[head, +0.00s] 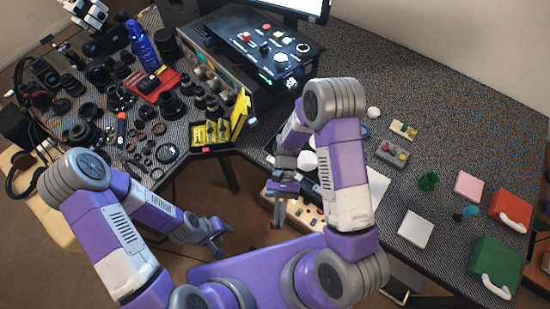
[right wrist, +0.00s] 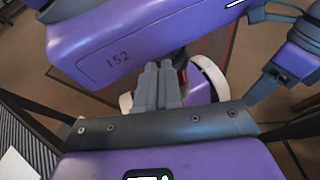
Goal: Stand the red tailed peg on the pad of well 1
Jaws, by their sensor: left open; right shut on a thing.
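My right gripper (head: 275,222) is low at the front centre, beside a pale board (head: 307,217) with several small coloured pieces. It is shut on a small red thing (head: 273,226), likely the red tailed peg. In the right wrist view its fingers (right wrist: 158,85) are close together, with a bit of red (right wrist: 183,75) just beyond them. The peg's tail and tilt cannot be made out. My left gripper (head: 219,238) is open and empty over the floor, left of the board. I cannot tell which spot is well 1; its pad is not discernible.
A desk carries crowded lens parts at left, a yellow case (head: 215,132) and a dark panel (head: 265,48) at the back. At right are a white block (head: 415,229), a pink block (head: 468,186), a red box (head: 511,208) and a green box (head: 495,265). My right arm hides part of the board.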

